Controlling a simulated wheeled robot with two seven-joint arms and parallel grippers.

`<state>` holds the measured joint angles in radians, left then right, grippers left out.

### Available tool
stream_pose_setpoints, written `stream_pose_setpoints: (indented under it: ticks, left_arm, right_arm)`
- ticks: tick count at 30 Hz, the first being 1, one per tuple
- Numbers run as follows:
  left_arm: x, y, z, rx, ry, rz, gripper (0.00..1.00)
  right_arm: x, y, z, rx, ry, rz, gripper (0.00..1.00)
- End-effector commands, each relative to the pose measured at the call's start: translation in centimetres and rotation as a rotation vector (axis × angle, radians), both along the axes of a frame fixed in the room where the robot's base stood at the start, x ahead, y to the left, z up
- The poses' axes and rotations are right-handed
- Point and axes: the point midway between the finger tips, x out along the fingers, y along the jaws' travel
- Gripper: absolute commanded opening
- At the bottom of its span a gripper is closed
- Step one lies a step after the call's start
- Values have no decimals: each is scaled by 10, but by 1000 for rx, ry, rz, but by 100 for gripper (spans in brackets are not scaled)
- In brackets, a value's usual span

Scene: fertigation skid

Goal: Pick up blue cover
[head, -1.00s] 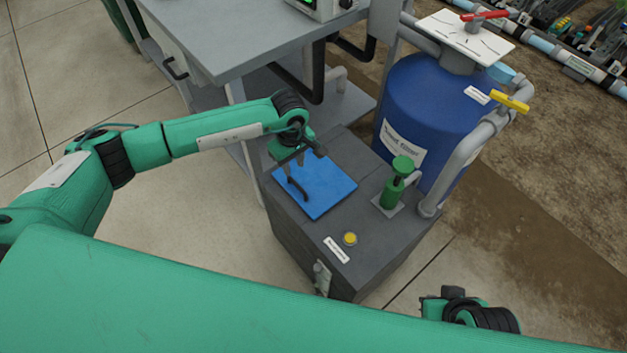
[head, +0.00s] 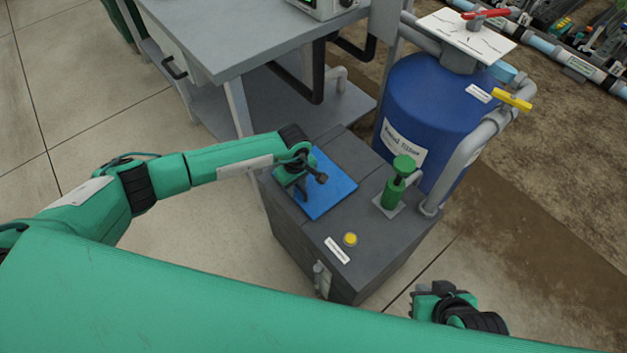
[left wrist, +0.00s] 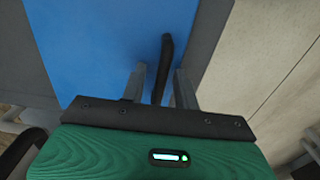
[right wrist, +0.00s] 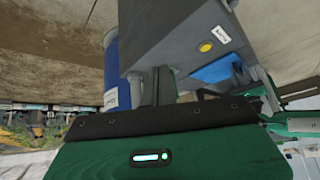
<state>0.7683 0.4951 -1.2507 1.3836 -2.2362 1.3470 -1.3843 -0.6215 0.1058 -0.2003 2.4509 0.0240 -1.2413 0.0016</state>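The blue cover (head: 335,187) is a flat square plate on top of the grey box. Its dark bar handle (left wrist: 166,55) shows in the left wrist view. My left gripper (head: 302,183) is over the cover. In the left wrist view its two fingers (left wrist: 160,88) are apart, with part of the handle between them and gaps on both sides. In the head view my gripper hides most of the handle. My right gripper (head: 424,298) is away from the cover, low in front of the box. Its fingers (right wrist: 156,84) look together and empty.
The grey box (head: 375,245) also carries a green pump-like fitting (head: 396,185) and a yellow button (head: 350,239), right of the cover. A blue tank (head: 425,100) with grey pipes stands behind. A grey table (head: 235,45) is at the back left.

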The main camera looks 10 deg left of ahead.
Motion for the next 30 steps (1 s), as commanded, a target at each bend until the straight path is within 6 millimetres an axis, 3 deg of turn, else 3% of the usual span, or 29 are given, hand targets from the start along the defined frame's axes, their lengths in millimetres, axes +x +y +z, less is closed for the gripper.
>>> stream_pose_setpoints:
  ticks: [2,7,8,22,26,30]
  left_arm:
    - [0,0,0,0,0,0,31]
    - [0,0,0,0,0,0,1]
    - [0,0,0,0,0,0,0]
    - [1,0,9,0,-2,1,0]
    - [2,0,25,0,-4,0,0]
    - [2,0,56,-1,-6,0,0]
  right_arm:
    - [0,0,0,0,1,0,0]
    - [-1,0,0,0,3,1,0]
    - [-1,0,0,0,3,1,0]
    - [-3,-1,1,-3,15,1,0]
    - [-6,-5,2,-16,39,-4,0]
    - [-12,-14,7,-38,83,-17,0]
